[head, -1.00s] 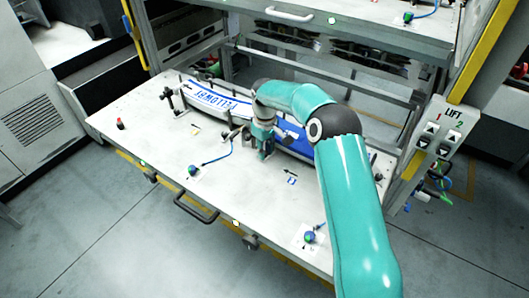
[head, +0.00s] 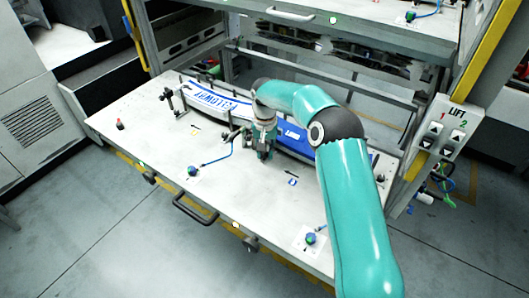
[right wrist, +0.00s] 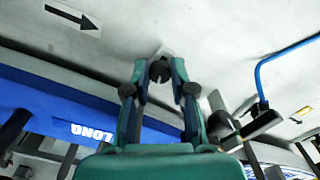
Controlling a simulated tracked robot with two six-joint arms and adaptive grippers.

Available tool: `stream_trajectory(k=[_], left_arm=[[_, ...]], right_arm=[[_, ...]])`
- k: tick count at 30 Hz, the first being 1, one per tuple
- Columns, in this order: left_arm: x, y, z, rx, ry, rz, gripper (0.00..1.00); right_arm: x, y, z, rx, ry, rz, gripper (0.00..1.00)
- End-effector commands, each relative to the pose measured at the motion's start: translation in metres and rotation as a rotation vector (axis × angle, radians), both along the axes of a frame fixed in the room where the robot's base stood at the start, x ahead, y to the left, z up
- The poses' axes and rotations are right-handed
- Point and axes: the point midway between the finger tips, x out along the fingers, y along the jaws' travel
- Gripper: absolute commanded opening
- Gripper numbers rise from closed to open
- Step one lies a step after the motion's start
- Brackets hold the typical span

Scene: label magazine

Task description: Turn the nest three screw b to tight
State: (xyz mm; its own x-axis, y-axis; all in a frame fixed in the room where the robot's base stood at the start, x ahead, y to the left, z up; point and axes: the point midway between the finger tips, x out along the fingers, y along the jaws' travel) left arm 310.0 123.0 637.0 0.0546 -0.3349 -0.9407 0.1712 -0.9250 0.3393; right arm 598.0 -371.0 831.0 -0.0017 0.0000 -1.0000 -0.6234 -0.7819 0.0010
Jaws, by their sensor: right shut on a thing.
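My right gripper (head: 265,154) points down at the white table in front of the curved blue label strip. In the right wrist view, its fingertips (right wrist: 160,66) are closed around a small dark round screw head (right wrist: 159,72) at the table surface. The head view hides the screw behind the gripper, and no nest marking can be read on it. My left gripper is not in view.
The blue label holder (head: 240,108) curves behind the gripper. A black arrow (right wrist: 73,17) marks the table. The left front tabletop (head: 140,140) is mostly clear.

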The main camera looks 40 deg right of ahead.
Motion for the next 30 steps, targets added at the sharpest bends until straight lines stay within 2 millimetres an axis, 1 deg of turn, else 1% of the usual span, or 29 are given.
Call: stream_trajectory(k=[3, 9, 22, 23, 24, 27, 30], left_arm=[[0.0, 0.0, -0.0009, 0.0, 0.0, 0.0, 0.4], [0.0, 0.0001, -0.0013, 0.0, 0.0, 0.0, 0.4], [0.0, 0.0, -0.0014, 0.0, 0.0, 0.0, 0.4], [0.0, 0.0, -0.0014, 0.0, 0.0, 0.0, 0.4], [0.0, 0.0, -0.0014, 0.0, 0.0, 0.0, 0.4], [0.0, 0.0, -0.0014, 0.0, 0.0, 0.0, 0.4], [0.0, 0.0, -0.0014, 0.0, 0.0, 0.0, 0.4]], right_arm=[[0.0006, -0.0011, 0.0013, -0.003, -0.003, -0.052, 0.0], [0.0008, -0.0011, 0.0014, -0.002, -0.005, -0.098, 0.0], [0.0007, -0.0013, 0.0015, -0.003, -0.005, -0.108, 0.0], [0.0007, -0.0013, 0.0015, -0.003, -0.005, -0.108, 0.27], [0.0006, -0.0013, 0.0015, -0.003, -0.005, -0.108, 0.34], [0.0005, -0.001, 0.0011, -0.001, -0.003, -0.108, 0.49], [0.0003, -0.0007, 0.0007, -0.001, -0.002, -0.107, 0.49]])
